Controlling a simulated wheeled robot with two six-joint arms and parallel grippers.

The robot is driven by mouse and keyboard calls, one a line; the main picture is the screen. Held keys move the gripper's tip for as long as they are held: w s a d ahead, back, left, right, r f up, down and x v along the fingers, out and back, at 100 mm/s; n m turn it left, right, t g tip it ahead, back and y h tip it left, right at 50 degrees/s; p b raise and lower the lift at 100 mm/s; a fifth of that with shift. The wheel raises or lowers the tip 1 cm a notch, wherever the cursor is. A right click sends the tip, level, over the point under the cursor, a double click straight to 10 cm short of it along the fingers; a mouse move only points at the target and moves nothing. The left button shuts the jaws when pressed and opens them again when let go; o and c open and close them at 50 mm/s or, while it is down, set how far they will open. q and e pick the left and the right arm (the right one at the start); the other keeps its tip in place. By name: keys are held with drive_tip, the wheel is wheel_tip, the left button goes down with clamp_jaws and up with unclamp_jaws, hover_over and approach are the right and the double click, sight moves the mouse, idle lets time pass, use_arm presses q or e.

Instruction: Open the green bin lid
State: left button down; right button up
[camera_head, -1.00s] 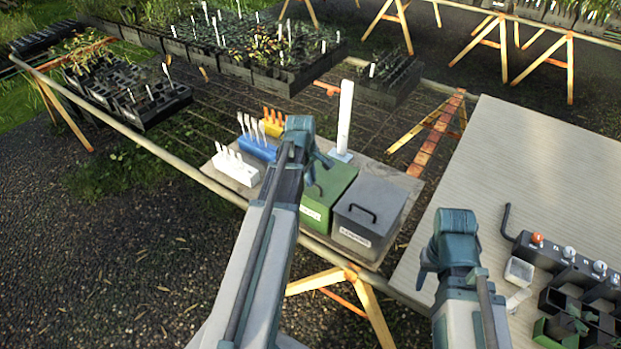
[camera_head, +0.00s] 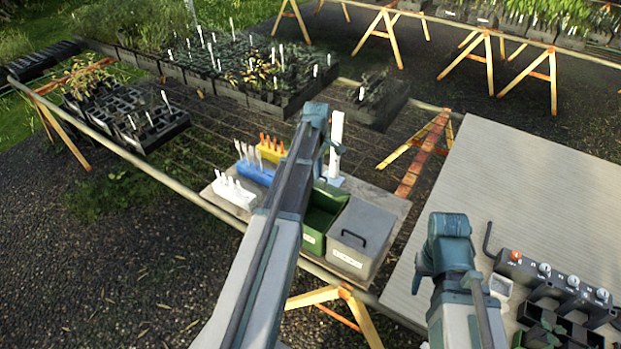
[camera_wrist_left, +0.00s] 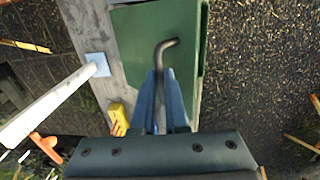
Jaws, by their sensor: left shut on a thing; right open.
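The green bin (camera_head: 311,239) stands on the board, and its dark inside shows in the head view, so its top is uncovered there. Its green lid (camera_wrist_left: 138,42) fills the upper middle of the left wrist view, with a bent black handle (camera_wrist_left: 163,55). My left gripper (camera_wrist_left: 159,78) is shut on this handle; in the head view it (camera_head: 330,146) is above and behind the bin, and my arm covers part of the bin and the lid. My right gripper (camera_head: 421,272) is open and empty, over the left edge of the pale table.
A grey lidded bin (camera_head: 359,238) stands right beside the green one. White, blue (camera_head: 255,173) and yellow holders with upright tags stand to the left. A white post (camera_head: 336,140) rises behind. A dark rack with knobs (camera_head: 545,273) is on the pale table (camera_head: 530,190).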

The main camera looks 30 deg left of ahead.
use_arm(q)
drive_tip(key=w+d, duration=0.1)
drive_tip(key=w, duration=1.8)
drive_tip(key=shift+w+d+r, duration=0.25)
drive_tip(key=shift+w+r, duration=0.05)
drive_tip(key=shift+w, duration=0.1)
drive_tip(key=c, duration=1.1)
unclamp_jaws()
drive_tip(key=shift+o, duration=0.9)
drive_tip(key=shift+w+f, duration=0.1)
